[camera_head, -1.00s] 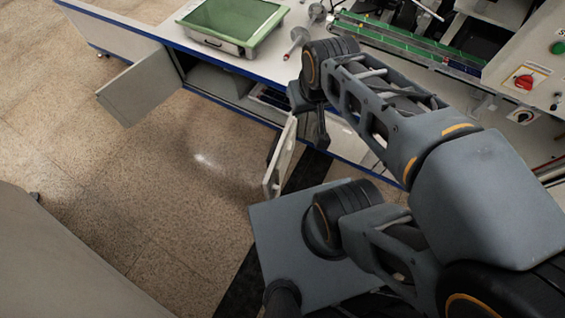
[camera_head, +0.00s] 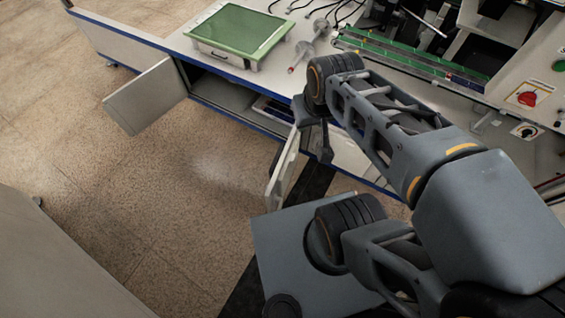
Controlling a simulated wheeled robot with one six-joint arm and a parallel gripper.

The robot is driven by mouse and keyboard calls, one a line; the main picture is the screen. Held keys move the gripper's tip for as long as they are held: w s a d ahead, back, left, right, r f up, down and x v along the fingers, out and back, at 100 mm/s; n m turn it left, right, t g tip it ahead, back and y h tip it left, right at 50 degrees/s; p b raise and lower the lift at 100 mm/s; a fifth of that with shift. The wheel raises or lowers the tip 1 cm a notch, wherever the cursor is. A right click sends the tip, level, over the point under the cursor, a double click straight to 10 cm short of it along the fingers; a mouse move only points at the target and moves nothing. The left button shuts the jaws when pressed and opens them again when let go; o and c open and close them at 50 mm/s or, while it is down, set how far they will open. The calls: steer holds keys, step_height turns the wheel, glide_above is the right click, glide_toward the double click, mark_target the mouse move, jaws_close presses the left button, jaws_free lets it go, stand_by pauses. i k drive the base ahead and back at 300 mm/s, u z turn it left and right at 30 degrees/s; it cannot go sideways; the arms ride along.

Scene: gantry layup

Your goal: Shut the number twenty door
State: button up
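Two cabinet doors stand open under the white, blue-edged bench. The left door (camera_head: 146,97) swings out wide to the left. The right door (camera_head: 281,178) stands out from the cabinet and shows nearly edge-on. No number can be read on either door, so I cannot tell which is number twenty. My gripper (camera_head: 324,150) is at the right door's upper right side, close to it. Whether it touches the door is unclear. Its fingers are dark and partly hidden by my arm, so their opening cannot be made out.
The open cabinet (camera_head: 225,92) has a dark interior with some items inside. A green-topped tray (camera_head: 240,32) and a metal spindle (camera_head: 303,52) lie on the bench top (camera_head: 170,32). A machine with a red knob (camera_head: 527,98) stands at right.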

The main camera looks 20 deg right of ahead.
mark_target(139, 104)
steer(key=k, duration=0.5)
steer(key=u, duration=1.55)
steer(key=i, duration=6.1)
steer(key=z, duration=3.3)
